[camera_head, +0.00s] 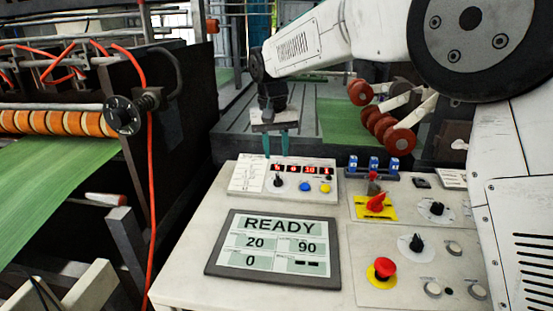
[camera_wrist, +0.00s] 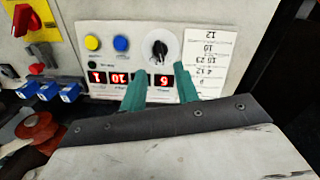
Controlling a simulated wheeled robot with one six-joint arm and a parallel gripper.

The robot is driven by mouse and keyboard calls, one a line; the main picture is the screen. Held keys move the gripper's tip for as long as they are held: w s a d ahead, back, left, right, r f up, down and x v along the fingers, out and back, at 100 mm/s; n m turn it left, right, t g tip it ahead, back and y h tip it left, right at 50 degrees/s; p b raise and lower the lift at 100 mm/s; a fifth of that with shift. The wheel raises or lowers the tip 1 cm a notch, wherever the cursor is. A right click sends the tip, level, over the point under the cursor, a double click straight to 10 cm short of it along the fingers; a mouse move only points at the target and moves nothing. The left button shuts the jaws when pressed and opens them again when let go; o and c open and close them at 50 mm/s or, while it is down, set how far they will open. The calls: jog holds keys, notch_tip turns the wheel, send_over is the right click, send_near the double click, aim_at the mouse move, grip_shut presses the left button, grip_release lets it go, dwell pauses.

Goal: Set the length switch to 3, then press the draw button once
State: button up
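The small switch panel (camera_head: 235,188) sits at the back of the console. It carries a black rotary knob (camera_head: 277,181), a blue button (camera_head: 305,187), a yellow button (camera_head: 325,188) and a row of red digit displays (camera_head: 303,169). In the wrist view the panel appears upside down, with the knob (camera_wrist: 160,48), blue button (camera_wrist: 121,44) and yellow button (camera_wrist: 92,43). The labels are too small to read, so I cannot tell which button is draw. My gripper (camera_head: 276,152) is open and empty, its teal fingers above the panel's back edge, apart from the knob.
A screen (camera_head: 212,256) reading READY, 20, 90 and 0 lies in front. Right of the panel are a red switch on a yellow plate (camera_head: 362,208), a red emergency button (camera_head: 384,267), black knobs and blue blocks (camera_head: 374,163). A printed number card (camera_wrist: 191,62) adjoins the knob.

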grip_shut()
dwell(1.8)
